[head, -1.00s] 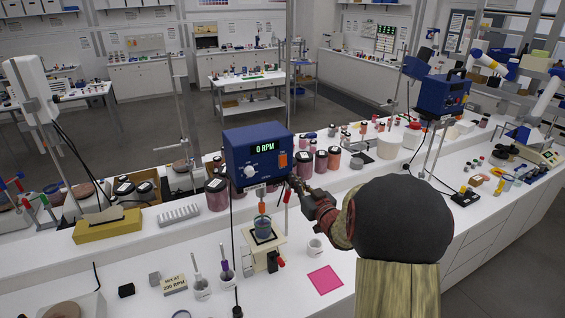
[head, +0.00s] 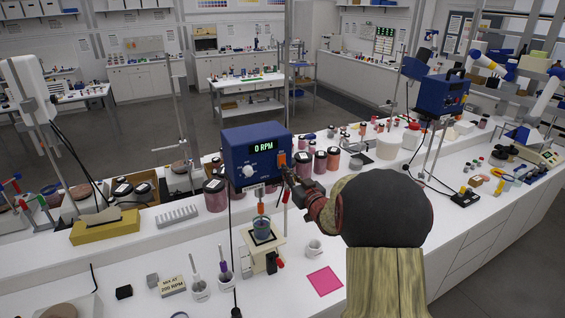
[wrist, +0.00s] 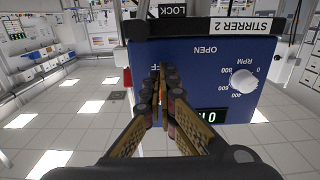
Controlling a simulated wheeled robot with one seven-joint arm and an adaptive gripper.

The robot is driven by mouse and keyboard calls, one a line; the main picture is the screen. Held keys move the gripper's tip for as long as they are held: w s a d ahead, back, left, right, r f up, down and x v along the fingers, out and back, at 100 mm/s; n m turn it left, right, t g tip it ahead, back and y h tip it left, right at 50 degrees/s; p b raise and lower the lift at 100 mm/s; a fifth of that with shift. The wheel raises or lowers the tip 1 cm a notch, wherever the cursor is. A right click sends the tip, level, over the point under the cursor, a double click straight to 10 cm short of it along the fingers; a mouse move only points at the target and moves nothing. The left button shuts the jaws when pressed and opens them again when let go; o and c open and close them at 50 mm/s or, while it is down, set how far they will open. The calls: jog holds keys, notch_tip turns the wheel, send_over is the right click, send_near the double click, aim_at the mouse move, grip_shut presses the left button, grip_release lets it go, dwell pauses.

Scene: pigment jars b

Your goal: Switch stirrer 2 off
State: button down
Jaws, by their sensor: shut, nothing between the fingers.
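Stirrer 2 (head: 237,152) is a blue box on a stand, with a white dial (head: 248,171) and a green display (head: 264,146) reading 0 RPM. An orange switch (head: 281,158) is at the right of its front panel. In the wrist view its blue panel (wrist: 200,60) appears upside down, under the STIRRER 2 label (wrist: 243,26). My gripper (wrist: 161,72) is shut and empty, its fingertips at the switch area. The fingers hide most of the switch and its lettering. I cannot tell whether they touch it or which way it is set.
A beaker (head: 262,228) stands below the stirrer on a cream stand. A white mug (head: 315,247) and a pink square (head: 324,282) lie to the right. Several pigment jars stand behind. A second blue stirrer (head: 443,95) is further right. A sign (head: 172,285) reads MIX AT 200 RPM.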

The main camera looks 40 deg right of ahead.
jog(key=shift+w, duration=0.15)
jog(key=shift+w+d+f+b, duration=0.1)
jog(key=shift+w+b, duration=0.2)
jog(key=shift+w, duration=0.15)
jog(key=v, duration=1.5)
jog(key=shift+s+b, duration=0.35)
jog(key=shift+s, duration=0.1)
